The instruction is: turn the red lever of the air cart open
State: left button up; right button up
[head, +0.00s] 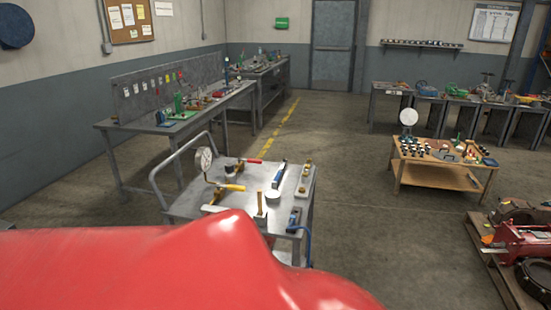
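The air cart (178,205) is a grey metal cart with a tubular push handle, standing ahead of me a little left of centre. The red lever (249,161) is a small handle lying near the back of its top. A yellow lever (235,187) lies nearer, beside a round white gauge (204,159) on the cart's left side. The red lever is too small to tell how far it is turned. The near lower part of the cart is hidden. Neither gripper shows in this view.
A grey workbench (115,124) with tools stands behind the cart at left. A low wooden table (405,168) with small parts is at right. A pallet (490,255) with red machinery is at lower right. The floor between the cart and the wooden table is clear.

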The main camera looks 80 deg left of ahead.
aim_at(249, 160)
jog(key=u, duration=0.5)
jog(key=j+u, duration=0.1)
jog(key=u, duration=1.35)
jog(key=j+u, duration=0.1)
jog(key=u, duration=0.85)
jog(key=i+l+u, duration=0.4)
jog(key=l, duration=0.35)
jog(key=i+l+u, duration=0.2)
jog(key=l, duration=0.25)
jog(key=i+l+u, duration=0.25)
jog(key=l, duration=0.2)
jog(key=l+u, duration=0.2)
jog(key=l, duration=0.25)
jog(key=i+l+u, duration=0.2)
jog(key=l, duration=0.3)
jog(key=k, duration=0.1)
